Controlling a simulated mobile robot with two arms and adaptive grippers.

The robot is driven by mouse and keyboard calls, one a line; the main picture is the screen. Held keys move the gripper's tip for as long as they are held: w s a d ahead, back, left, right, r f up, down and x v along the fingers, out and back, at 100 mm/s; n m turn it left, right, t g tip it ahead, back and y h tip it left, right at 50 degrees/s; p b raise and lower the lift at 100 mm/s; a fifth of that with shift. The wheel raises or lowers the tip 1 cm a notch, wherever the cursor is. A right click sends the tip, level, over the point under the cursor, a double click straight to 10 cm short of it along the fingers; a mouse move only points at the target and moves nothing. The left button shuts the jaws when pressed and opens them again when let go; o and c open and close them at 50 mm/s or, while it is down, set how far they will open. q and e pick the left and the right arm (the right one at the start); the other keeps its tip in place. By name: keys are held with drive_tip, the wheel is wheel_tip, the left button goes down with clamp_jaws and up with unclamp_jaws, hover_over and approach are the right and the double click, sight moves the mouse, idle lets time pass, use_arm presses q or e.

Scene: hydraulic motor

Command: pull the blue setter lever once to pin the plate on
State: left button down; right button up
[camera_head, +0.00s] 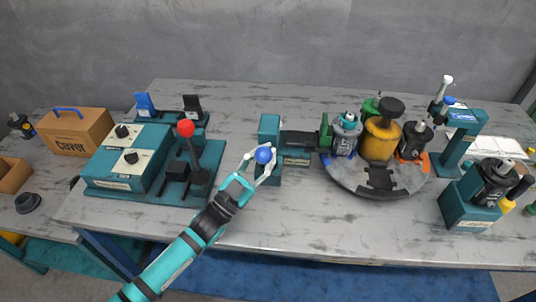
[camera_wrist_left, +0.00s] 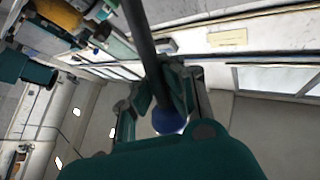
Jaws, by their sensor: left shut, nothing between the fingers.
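The blue ball knob of a lever (camera_head: 263,155) stands at the front of a teal setter unit (camera_head: 269,128), left of the turntable. My left gripper (camera_head: 257,165) is at this knob, its fingers beside it. In the left wrist view the knob (camera_wrist_left: 168,120) shows between the finger links, with a dark rod (camera_wrist_left: 141,40) running up from it. The left gripper is shut, with no firm hold on the knob to be seen. A grey motor body (camera_head: 346,138) stands on the turntable, facing the setter's dark slide (camera_head: 300,139). I cannot make out the plate clearly. My right gripper is not in view.
The round turntable (camera_head: 345,176) carries several motor parts, including a yellow one (camera_head: 381,139). A teal control box (camera_head: 126,160) and a red-knobbed lever (camera_head: 186,129) stand at left. Another teal stand (camera_head: 461,140) is at right. The table front is clear.

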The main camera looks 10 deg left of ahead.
use_arm(q)
drive_tip(key=shift+a+r, duration=0.15)
drive_tip(key=shift+r, duration=0.25)
drive_tip(key=c, duration=1.5)
unclamp_jaws()
drive_tip(key=shift+s+a, duration=0.15)
drive_tip(key=shift+s, duration=0.1)
drive_tip(key=shift+o, duration=0.9)
drive_tip(key=shift+w+f, duration=0.1)
drive_tip(key=shift+f, duration=0.1)
drive_tip(key=v, duration=0.7)
drive_tip(key=shift+f, duration=0.1)
